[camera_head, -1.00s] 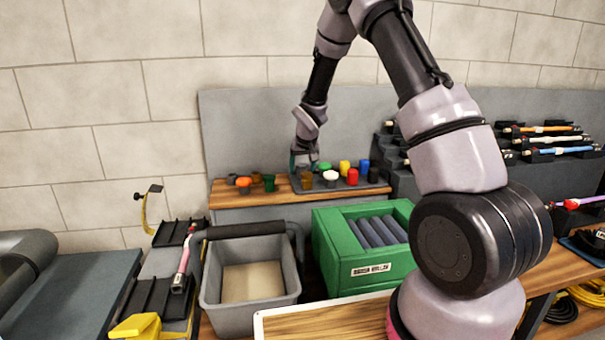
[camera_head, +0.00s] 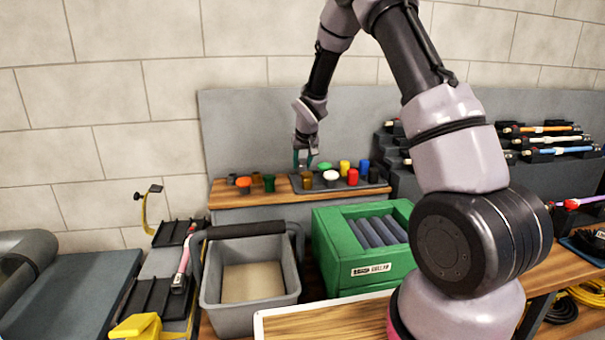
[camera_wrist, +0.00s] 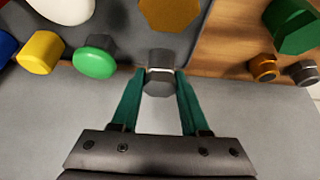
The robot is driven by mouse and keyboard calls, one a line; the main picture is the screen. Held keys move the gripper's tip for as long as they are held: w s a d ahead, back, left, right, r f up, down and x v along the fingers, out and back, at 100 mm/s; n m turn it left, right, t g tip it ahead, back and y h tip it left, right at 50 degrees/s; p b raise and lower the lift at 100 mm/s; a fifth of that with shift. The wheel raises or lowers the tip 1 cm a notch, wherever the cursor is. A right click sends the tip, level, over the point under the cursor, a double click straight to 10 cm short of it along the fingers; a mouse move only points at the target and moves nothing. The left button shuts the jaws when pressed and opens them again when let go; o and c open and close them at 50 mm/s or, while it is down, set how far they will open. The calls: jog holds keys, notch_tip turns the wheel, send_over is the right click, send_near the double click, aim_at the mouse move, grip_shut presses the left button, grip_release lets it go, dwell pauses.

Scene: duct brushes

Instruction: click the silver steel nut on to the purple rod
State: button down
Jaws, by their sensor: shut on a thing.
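My gripper (camera_wrist: 158,88) has green fingers shut on a silver-grey hexagonal nut (camera_wrist: 158,82), seen in the wrist view. In the head view my gripper (camera_head: 305,158) is over the left part of the grey tray on the back shelf; the nut cannot be made out there. A pink-purple rod (camera_head: 183,262) lies tilted in a black holder at the left, far from my gripper. Another purplish rod (camera_head: 590,200) with a red part shows at the right edge. I cannot tell for certain which is the purple rod.
Brown (camera_head: 307,180), green, white (camera_head: 331,176), red, yellow and blue caps stand close to my gripper. Orange (camera_head: 243,183) and dark green caps sit on the wood at left. A grey bin (camera_head: 215,290) and a green crate (camera_head: 340,272) stand in front. Several rods rest on racks at right.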

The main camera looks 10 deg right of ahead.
aim_at(302, 160)
jog(key=shift+r, duration=2.15)
